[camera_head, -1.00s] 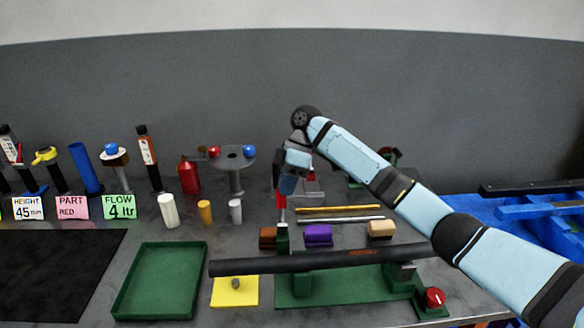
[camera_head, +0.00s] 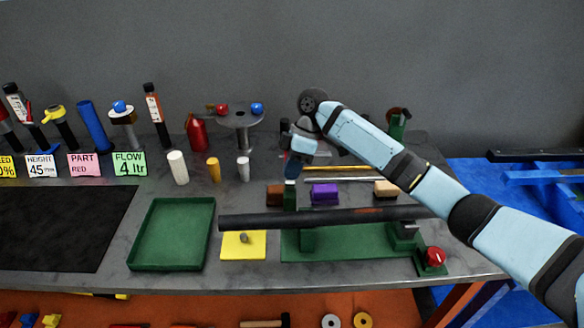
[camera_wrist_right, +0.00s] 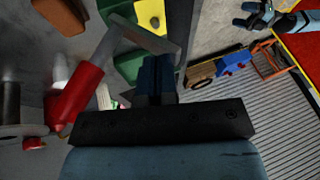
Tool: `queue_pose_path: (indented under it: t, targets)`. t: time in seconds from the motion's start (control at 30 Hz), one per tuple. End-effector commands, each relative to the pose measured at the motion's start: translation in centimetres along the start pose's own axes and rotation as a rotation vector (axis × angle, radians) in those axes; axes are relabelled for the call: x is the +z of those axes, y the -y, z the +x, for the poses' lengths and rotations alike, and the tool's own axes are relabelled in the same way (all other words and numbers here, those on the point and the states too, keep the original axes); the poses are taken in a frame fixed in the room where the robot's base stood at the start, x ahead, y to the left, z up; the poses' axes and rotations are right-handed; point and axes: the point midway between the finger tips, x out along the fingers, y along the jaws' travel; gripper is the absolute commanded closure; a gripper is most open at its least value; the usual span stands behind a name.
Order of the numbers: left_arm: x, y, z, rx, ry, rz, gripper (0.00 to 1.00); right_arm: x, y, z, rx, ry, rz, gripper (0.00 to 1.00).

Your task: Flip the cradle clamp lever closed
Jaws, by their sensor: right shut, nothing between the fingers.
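The dark tube (camera_head: 330,217) lies across the cradle, whose green base (camera_head: 345,246) stands at the front of the bench. A green post (camera_head: 290,196) rises behind the tube. My right gripper (camera_head: 293,170) is shut and empty, pointing down just above this post. Its closed fingers (camera_wrist_right: 156,78) show in the right wrist view. Beside them is a red grip on a grey rod (camera_wrist_right: 82,100), which looks like the clamp lever; whether the fingers touch it cannot be told. The head view largely hides the lever behind my gripper. My left gripper (camera_wrist_right: 257,17) appears small in the wrist view, its jaws unclear.
A green tray (camera_head: 172,235) and a yellow pad (camera_head: 243,245) lie left of the cradle base. Brown (camera_head: 275,195), purple (camera_head: 324,194) and tan blocks (camera_head: 386,189) sit behind the tube. A red knob (camera_head: 435,256) is at the base's right end.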

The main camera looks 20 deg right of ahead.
Motion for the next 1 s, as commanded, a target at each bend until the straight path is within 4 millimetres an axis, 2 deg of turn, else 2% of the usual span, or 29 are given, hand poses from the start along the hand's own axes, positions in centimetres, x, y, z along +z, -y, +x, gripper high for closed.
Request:
queue_pose_path:
  t: [0.4,0.63,1.0]
  targets:
    - [-1.1,-0.1,-0.7,0.001,-0.005,0.000,0.30,0.1,1.0,0.4,0.209,0.026,-0.073,1.00]
    - [-2.5,-0.1,-1.6,0.001,-0.005,0.000,0.30,0.2,2.1,1.1,0.220,0.029,-0.076,1.00]
    - [-4.1,-0.1,-2.7,0.001,-0.004,0.001,0.30,0.8,4.0,3.6,0.555,0.065,-0.190,1.00]
